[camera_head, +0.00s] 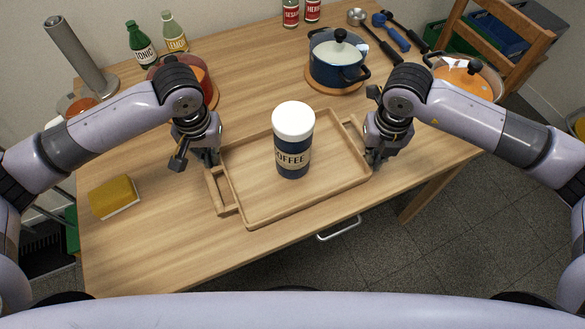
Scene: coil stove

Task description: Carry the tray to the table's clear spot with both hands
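The wooden tray (262,215) lies on the table (150,240), towards its front edge. It has a raised rim and a handle at each end. A dark blue coffee canister (292,160) with a white lid stands upright on it. My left gripper (209,158) is at the tray's left end, by the left handle (221,194). My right gripper (375,158) is at the right end, by the right handle (354,129). The grippers hide parts of the handles, and I cannot tell whether the fingers are closed on them.
A yellow book-like block (114,196) lies at the left. A blue pot (338,60) on a trivet stands behind the tray. A red pot (198,80), an orange-topped pot (465,75), bottles (142,45) and utensils (390,32) stand or lie further back. Bare tabletop shows between the pots.

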